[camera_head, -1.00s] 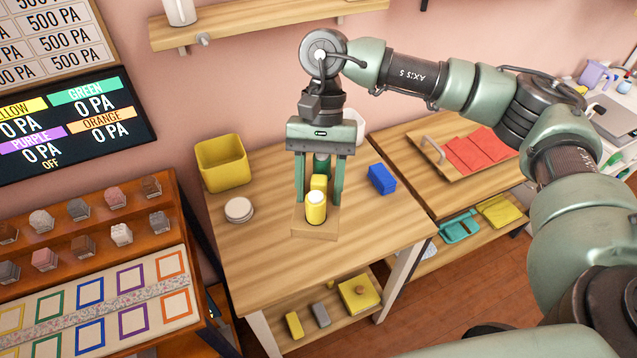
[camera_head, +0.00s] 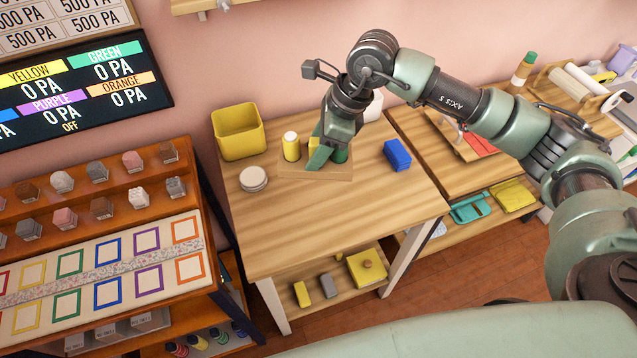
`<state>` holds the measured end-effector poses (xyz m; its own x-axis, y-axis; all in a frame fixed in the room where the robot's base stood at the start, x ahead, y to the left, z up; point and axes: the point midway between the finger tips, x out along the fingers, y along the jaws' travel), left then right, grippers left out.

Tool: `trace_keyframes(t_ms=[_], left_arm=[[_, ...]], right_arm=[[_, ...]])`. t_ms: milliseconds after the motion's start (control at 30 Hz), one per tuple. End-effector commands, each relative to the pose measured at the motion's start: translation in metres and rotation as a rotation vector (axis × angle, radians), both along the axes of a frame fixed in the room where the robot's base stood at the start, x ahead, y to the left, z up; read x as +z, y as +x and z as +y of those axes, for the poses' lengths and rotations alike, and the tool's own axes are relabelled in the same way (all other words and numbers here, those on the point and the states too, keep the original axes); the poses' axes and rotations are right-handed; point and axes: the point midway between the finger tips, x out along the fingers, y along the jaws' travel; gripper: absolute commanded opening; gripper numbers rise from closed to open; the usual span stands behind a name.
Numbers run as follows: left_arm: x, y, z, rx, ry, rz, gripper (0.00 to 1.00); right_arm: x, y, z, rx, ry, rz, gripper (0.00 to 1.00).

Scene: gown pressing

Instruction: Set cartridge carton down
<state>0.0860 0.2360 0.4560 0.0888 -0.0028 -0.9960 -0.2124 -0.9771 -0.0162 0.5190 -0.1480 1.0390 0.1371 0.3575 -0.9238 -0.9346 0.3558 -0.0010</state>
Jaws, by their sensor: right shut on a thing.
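My right gripper (camera_head: 322,157) points down at the wooden holder (camera_head: 290,172) on the near table. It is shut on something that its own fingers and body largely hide. A small yellow patch (camera_head: 314,143) shows beside the fingers; I cannot tell whether it belongs to the held thing. A yellow cylinder with a pale top (camera_head: 291,147) stands upright at the holder's left. A dark green cylinder (camera_head: 341,154) shows right of the fingers. I cannot identify the cartridge carton for certain. My left gripper is out of view.
A yellow bin (camera_head: 238,132) and a round pale-lidded tin (camera_head: 253,179) stand left of the holder. A blue block (camera_head: 397,154) lies to its right. The wooden table's front (camera_head: 330,215) is clear. A rack of sample cubes (camera_head: 100,208) stands at left.

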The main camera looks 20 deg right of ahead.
Motion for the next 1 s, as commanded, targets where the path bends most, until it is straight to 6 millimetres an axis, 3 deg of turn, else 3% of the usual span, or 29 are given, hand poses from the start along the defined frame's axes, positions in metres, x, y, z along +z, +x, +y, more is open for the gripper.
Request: trace_keyframes(t_ms=[400,900,1000], left_arm=[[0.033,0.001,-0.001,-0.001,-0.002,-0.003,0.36],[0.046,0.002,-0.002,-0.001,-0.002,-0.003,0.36],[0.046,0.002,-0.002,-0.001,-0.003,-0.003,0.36]], right_arm=[[-0.105,-0.001,0.0,0.001,0.0,0.005,0.06],[-0.167,0.0,0.0,0.002,-0.001,0.002,0.06],[-0.172,0.0,-0.001,0.002,-0.001,0.001,0.06]])
